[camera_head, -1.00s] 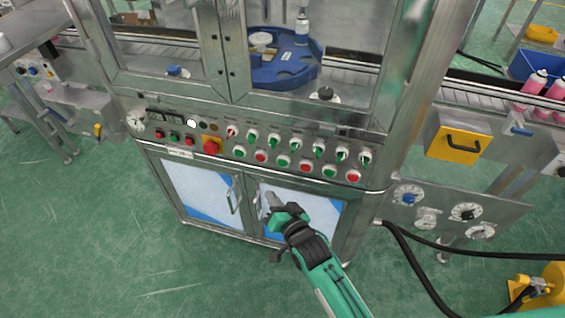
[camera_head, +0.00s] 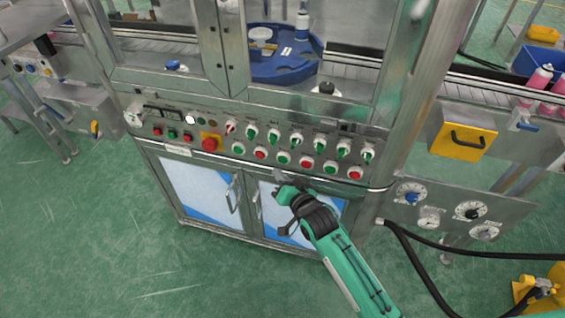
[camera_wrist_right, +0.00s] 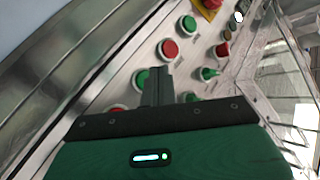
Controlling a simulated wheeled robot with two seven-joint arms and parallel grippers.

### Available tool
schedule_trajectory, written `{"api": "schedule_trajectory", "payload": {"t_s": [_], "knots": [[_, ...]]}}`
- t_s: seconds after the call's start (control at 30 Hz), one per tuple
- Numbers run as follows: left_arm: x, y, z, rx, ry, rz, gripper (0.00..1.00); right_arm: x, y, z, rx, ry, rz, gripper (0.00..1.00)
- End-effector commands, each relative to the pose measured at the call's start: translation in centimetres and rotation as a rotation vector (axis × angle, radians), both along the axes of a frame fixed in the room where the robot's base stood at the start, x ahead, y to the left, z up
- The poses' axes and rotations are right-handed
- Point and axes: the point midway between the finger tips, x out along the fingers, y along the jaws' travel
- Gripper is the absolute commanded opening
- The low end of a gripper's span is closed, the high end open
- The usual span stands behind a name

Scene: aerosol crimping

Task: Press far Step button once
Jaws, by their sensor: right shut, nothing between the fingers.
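The control panel (camera_head: 180,122) on the machine front carries a lower row of round buttons. They alternate green (camera_head: 283,158) and red (camera_head: 306,163), ending in a red button (camera_head: 355,173) at the right. I cannot read the labels, so I cannot tell which is the far Step button. My right gripper (camera_head: 281,181) is shut and empty, just below this row. In the right wrist view its closed fingers (camera_wrist_right: 157,84) lie in front of the panel beside a green button (camera_wrist_right: 141,80); contact cannot be told. A red button (camera_wrist_right: 117,110) there is partly hidden. My left gripper is out of view.
Green selector knobs (camera_head: 320,147) stick out above the buttons. A red emergency stop (camera_head: 209,144) on a yellow plate sits to their left. Cabinet doors (camera_head: 190,188) lie below. A blue star wheel (camera_head: 285,68) stands behind the frame. Open green floor (camera_head: 80,250) is in front.

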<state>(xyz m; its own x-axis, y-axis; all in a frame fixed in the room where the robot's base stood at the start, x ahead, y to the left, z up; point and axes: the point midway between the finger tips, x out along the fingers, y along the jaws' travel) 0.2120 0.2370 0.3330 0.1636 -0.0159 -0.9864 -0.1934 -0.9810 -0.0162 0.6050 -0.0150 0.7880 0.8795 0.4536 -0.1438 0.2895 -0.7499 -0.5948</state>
Motion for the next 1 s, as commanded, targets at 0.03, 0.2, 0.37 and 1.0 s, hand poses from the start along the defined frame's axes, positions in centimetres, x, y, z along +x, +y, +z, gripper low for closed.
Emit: {"api": "schedule_trajectory", "payload": {"t_s": [0.03,0.2,0.37,1.0], "knots": [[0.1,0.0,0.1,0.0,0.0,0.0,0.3,0.5,-0.2,0.1,-0.001,-0.002,0.0,0.0],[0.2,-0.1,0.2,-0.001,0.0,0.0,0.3,1.4,-0.5,0.1,-0.001,-0.002,0.0,0.0],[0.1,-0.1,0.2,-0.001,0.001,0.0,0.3,1.6,-0.6,0.1,-0.001,-0.001,0.0,0.0],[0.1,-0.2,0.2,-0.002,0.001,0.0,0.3,1.6,-0.5,0.1,-0.001,-0.001,0.0,0.0]]}}
